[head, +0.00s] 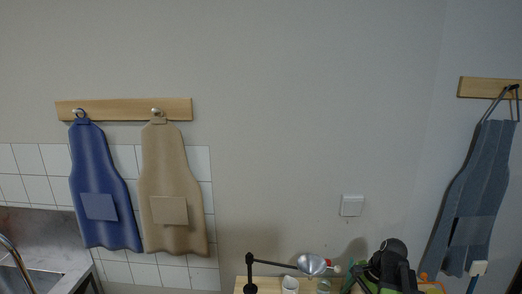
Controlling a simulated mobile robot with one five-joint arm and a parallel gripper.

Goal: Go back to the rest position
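In the head view, a dark jointed shape (390,268) rises from the bottom edge at right of centre. It looks like part of my own arm with my gripper. No fingertips can be made out, so I cannot see whether it is open or shut or whether it holds anything.
A wooden worktop (270,283) at the bottom bears a black stand (250,272) and a metal funnel (312,264). A blue apron (98,180) and a tan apron (171,180) hang left, a grey-blue apron (478,190) right. A sink (42,281) is lower left.

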